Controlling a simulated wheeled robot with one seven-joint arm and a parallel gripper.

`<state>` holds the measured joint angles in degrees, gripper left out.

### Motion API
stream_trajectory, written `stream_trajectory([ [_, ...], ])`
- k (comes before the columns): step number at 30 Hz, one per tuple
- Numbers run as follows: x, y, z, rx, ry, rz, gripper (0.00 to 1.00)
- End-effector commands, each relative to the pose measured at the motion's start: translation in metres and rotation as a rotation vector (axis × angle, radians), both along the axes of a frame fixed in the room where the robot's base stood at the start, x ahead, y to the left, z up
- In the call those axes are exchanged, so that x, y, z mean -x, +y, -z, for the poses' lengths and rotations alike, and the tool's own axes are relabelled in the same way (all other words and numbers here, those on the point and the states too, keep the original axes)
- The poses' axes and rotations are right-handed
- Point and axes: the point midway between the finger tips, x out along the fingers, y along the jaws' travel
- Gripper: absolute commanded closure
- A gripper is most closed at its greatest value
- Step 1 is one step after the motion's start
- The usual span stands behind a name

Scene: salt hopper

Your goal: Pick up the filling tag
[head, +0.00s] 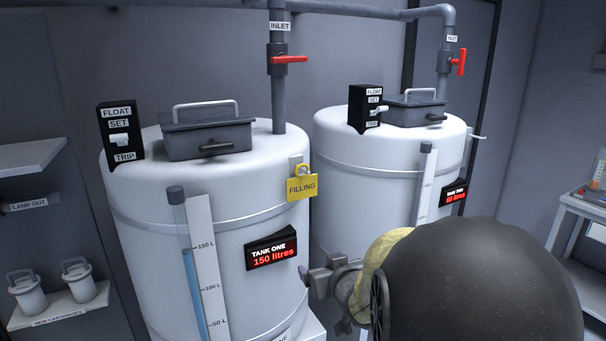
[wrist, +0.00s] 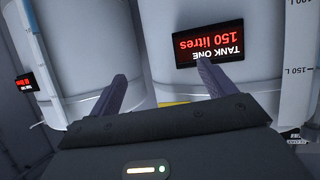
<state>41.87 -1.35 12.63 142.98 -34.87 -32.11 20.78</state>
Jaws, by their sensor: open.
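The yellow filling tag (head: 301,188) hangs by a ring from a small white bracket on the upper right side of tank one (head: 150,195). In the wrist view, which shows the scene upside down, only a yellow strip of the tag (wrist: 172,104) shows past the gripper's dark body; the rest is hidden. My gripper (head: 306,278) is below the tag in the head view, just right of the tank one display, and partly hidden by my arm. In the wrist view my gripper (wrist: 163,72) has its two purple fingers spread with nothing between them.
The tank one display (head: 271,250) reads 150 litres, and it sits close by the gripper. Tank two (head: 340,165) stands to the right, with a narrow gap between the tanks. A pipe with a red inlet valve (head: 289,60) rises behind the tag.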

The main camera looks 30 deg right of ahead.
Motion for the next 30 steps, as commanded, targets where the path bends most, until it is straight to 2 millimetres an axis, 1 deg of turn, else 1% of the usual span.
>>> stream_trajectory([
  [1,0.0,-0.011,-0.028,0.007,-0.074,-0.009,0.17],
  [3,0.003,-0.021,-0.058,0.01,-0.172,-0.043,0.17],
  [6,0.01,-0.028,-0.094,0.008,-0.287,-0.103,0.17],
  [9,0.019,-0.029,-0.117,0.001,-0.363,-0.157,0.17],
  [10,0.021,-0.029,-0.122,-0.002,-0.378,-0.168,0.17],
  [12,0.025,-0.029,-0.128,-0.007,-0.401,-0.19,0.17],
  [14,0.026,-0.028,-0.13,-0.009,-0.409,-0.199,0.17],
  [23,0.025,-0.028,-0.129,-0.01,-0.41,-0.201,0.17],
  [26,0.02,-0.028,-0.13,-0.01,-0.409,-0.199,0.17],
  [30,-0.001,-0.027,-0.131,-0.012,-0.409,-0.202,0.17],
])
